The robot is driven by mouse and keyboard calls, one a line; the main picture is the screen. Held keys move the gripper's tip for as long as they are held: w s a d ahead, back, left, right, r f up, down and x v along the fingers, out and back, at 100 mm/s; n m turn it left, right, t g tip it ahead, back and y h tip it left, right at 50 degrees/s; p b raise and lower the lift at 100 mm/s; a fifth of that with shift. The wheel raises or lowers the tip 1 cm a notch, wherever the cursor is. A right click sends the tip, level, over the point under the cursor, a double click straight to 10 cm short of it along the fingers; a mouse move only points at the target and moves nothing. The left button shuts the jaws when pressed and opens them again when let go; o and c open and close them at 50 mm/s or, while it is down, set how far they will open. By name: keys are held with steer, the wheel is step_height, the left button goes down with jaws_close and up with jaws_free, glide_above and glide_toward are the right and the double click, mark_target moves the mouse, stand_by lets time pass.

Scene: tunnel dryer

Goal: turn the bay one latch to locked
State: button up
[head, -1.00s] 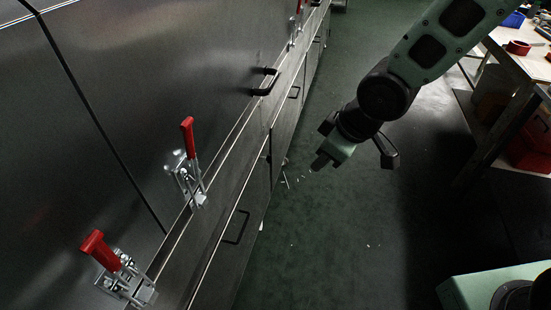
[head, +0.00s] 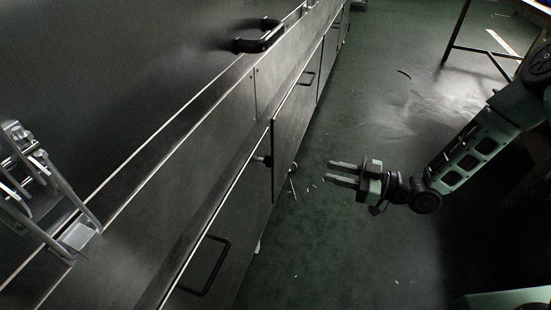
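One metal toggle latch (head: 45,180) is at the left edge of the head view, mounted on the steel dryer front. Its steel arms and base plate show. No red handle is visible, and the latch is cut off by the frame edge. I cannot tell whether it is the bay one latch. My gripper (head: 328,171) is at the right of centre, over the floor, pointing left toward the dryer. Its two fingers are apart with nothing between them. It is well clear of the latch.
The dryer's steel front (head: 150,120) fills the left side. A black pull handle (head: 260,38) sticks out of the upper panel, and a lower handle (head: 205,268) is on a drawer front. The green floor (head: 330,250) is mostly clear, with small scraps. A table leg (head: 457,30) stands at upper right.

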steer(key=b+x, duration=0.3)
steer(key=x, duration=1.3)
steer(key=shift+a+b, duration=0.3)
steer(key=shift+b, duration=0.05)
jaws_close()
